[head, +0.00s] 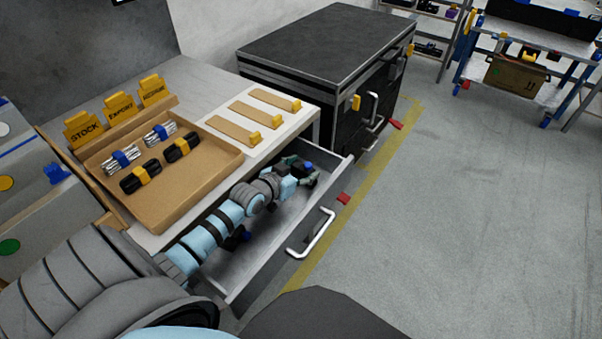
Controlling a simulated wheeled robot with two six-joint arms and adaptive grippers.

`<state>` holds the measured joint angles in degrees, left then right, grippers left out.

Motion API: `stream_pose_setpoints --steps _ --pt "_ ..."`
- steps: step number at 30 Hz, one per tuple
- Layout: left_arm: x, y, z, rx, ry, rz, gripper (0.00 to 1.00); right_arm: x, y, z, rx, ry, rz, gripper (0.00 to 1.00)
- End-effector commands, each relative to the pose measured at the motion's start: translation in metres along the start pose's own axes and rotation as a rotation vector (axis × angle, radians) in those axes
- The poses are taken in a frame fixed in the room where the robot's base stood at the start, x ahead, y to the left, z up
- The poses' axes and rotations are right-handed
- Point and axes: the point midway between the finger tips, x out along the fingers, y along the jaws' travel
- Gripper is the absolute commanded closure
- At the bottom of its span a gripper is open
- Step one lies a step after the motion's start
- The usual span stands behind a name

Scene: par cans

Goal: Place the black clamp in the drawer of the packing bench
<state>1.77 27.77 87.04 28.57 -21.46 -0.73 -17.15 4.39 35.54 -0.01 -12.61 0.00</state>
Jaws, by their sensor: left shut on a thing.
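My left arm reaches over the open drawer (272,246) of the packing bench (204,83). My left gripper (306,174) is at the drawer's far end, low over or inside it, and is shut on a small black thing with a blue part (309,166), which looks like the black clamp. The fingers hide most of it, and I cannot tell whether it touches the drawer floor. Another dark piece with a blue part (238,238) lies in the drawer, partly behind my arm. My right gripper is not in view.
A black cabinet (335,50) stands beyond the drawer. A blue-framed cart (530,45) is at the back right. Floor at right is clear.

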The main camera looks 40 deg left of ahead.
Motion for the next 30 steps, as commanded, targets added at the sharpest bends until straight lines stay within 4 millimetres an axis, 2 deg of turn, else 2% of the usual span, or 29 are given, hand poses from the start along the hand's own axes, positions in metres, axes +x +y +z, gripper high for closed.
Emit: stream_pose_setpoints --steps 7,8,11,12,23,26,30 --pt "0.0 0.0 0.001 0.001 0.0 0.0 0.77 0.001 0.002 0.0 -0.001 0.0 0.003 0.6" --pt "0.0 0.0 0.002 0.001 -0.002 0.0 0.42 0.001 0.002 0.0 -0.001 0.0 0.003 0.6" --pt "0.0 0.0 0.001 0.001 -0.002 0.0 0.26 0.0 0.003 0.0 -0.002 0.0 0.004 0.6" --pt "0.0 0.0 0.001 0.001 -0.001 0.0 0.24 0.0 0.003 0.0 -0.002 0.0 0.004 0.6" --pt "-0.002 0.0 -0.004 0.001 -0.001 0.0 0.24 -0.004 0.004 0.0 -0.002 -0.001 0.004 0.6" --pt "-0.014 -0.001 -0.005 0.003 -0.003 -0.001 0.24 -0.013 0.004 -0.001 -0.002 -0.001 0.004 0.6" --pt "-0.043 0.0 -0.003 0.003 -0.006 0.0 0.24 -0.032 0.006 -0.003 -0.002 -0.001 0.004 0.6"
